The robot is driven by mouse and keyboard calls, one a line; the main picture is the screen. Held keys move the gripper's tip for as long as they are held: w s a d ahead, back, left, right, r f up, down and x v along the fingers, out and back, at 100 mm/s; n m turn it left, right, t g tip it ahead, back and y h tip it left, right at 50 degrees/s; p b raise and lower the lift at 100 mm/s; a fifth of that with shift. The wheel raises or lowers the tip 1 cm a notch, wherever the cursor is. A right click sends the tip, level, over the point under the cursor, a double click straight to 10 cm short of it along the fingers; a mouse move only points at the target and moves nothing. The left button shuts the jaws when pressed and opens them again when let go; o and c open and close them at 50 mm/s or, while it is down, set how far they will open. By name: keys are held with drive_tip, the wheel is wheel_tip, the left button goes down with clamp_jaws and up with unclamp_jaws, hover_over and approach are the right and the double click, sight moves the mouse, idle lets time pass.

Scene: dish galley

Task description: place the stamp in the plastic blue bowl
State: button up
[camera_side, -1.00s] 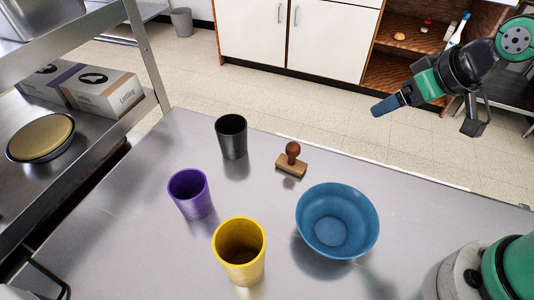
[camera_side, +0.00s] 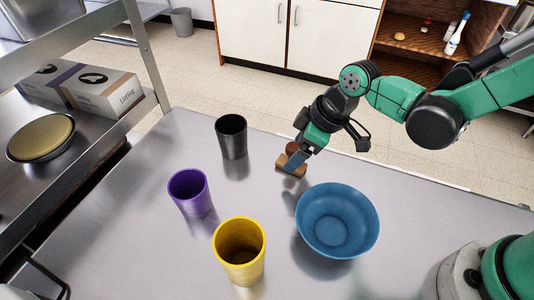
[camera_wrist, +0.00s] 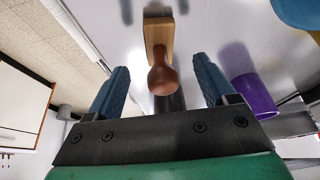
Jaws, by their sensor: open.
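The stamp has a wooden base (camera_side: 283,165) and a round brown knob, and stands upright on the metal table. My gripper (camera_side: 292,163) is right at the stamp in the side view and partly covers it. In the wrist view, my gripper (camera_wrist: 160,88) is open, with the stamp's brown knob (camera_wrist: 163,78) between its two blue fingers and a gap on each side. The plastic blue bowl (camera_side: 337,218) stands to the lower right of the stamp and looks empty. A part of it shows in the wrist view (camera_wrist: 297,12) at the upper right corner.
A black cup (camera_side: 231,137) stands left of the stamp. A purple cup (camera_side: 189,192) and a yellow cup (camera_side: 239,250) stand nearer the front. The table (camera_side: 130,215) is clear between the stamp and the bowl. A metal shelf with boxes (camera_side: 103,92) is at the left.

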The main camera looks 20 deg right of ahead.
drive_tip(key=shift+x, duration=1.45)
clamp_jaws()
